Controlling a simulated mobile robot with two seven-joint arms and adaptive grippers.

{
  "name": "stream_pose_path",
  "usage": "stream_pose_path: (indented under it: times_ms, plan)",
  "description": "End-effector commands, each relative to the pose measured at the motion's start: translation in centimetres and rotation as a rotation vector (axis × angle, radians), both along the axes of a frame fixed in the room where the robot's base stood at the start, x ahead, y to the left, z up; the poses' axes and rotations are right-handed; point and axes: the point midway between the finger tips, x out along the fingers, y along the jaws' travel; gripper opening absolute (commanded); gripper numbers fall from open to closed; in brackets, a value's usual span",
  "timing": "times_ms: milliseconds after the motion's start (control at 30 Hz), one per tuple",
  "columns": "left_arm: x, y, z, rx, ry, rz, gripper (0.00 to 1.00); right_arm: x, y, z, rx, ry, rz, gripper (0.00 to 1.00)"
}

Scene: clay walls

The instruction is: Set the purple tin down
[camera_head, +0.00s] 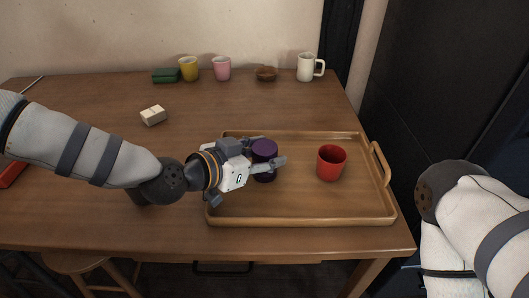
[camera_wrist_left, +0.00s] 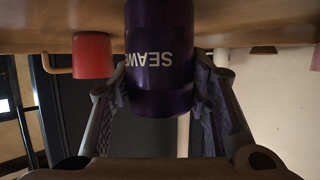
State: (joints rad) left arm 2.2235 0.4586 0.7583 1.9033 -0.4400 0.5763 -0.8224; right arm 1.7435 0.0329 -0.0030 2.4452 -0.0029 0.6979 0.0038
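The purple tin (camera_head: 264,150) is upright over the left half of the wooden tray (camera_head: 300,221), low at its surface. I cannot tell whether its base touches the tray. My left gripper (camera_head: 268,152) reaches in from the left with one finger on each side of the tin, and looks shut on it. In the left wrist view the tin (camera_wrist_left: 160,55) appears upside down with white lettering between both fingers; its base is cut off at the top edge. My right gripper is out of view; only part of my right arm shows at the right.
A red cup (camera_head: 331,163) stands on the tray right of the tin. A cream block (camera_head: 153,115) lies left of the tray.

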Motion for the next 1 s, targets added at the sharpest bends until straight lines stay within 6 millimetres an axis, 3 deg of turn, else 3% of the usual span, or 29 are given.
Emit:
stream_pose_path:
  times_ms: [33,67,467,800,1000]
  plan:
    - [0.0,0.0,-0.1,0.001,0.001,0.0,0.56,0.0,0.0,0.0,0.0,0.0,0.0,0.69]
    - [0.0,0.0,0.0,0.001,0.001,0.0,0.63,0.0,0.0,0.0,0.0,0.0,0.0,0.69]
    - [-0.2,0.2,0.7,0.001,0.0,0.001,0.63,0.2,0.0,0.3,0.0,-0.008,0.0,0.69]
    - [-5.1,5.4,4.0,0.0,-0.004,0.003,0.63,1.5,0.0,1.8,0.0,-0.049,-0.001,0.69]
    - [-7.4,7.5,5.0,0.0,-0.003,0.001,0.63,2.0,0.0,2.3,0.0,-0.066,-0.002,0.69]
